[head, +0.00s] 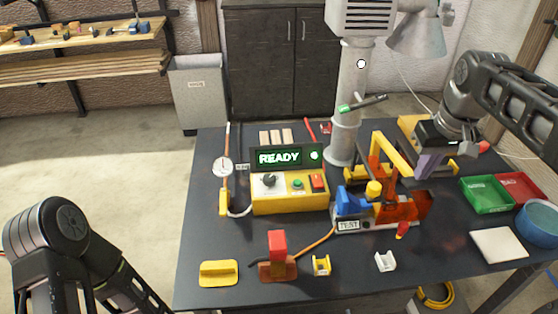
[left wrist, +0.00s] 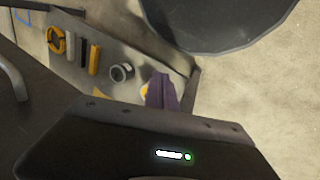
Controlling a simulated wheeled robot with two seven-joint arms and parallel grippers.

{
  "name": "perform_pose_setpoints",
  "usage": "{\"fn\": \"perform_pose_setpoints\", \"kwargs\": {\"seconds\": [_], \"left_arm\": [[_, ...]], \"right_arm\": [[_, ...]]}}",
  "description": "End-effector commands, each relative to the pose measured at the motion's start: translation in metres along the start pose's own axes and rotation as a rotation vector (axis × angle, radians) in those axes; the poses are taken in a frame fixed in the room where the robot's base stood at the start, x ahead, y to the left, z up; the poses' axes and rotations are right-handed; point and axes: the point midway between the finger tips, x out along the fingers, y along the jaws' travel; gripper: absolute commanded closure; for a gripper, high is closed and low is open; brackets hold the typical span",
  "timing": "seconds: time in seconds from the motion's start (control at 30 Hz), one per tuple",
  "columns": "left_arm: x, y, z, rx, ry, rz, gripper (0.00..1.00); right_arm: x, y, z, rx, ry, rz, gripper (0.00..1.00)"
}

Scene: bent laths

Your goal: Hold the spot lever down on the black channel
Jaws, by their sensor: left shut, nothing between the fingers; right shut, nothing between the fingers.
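A black arm with a green end (head: 362,103) sticks out from the grey column; I cannot tell whether it is the spot lever. A fixture (head: 348,226) labelled TEST carries blue, yellow, orange and red parts. A yellow bar (head: 393,152) slants above it. No black channel can be told apart with certainty. My right gripper (head: 428,168), with purple fingers, is shut and empty, just right of the yellow bar; contact cannot be told. My left gripper's purple fingers (left wrist: 162,93) show shut and empty in the left wrist view; in the head view only the left arm shows.
A yellow control box (head: 290,201) has a READY display (head: 280,157) behind it. Green (head: 487,194) and red (head: 519,186) trays, a blue round container (head: 540,222) and a white pad (head: 498,245) lie at right.

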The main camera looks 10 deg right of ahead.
Motion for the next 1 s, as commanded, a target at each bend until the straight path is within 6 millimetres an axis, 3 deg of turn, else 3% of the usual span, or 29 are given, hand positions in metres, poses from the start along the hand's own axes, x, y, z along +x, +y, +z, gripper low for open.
{"fn": "perform_pose_setpoints", "kwargs": {"seconds": [0.67, 1.0], "left_arm": [[0.024, -0.009, -0.001, 0.002, 0.004, 0.002, 1.00], [0.024, -0.009, -0.001, 0.002, 0.004, 0.002, 1.00]], "right_arm": [[0.027, 0.000, 0.013, -0.001, 0.001, -0.001, 1.00], [0.027, 0.000, 0.014, 0.000, 0.000, -0.001, 1.00]]}}
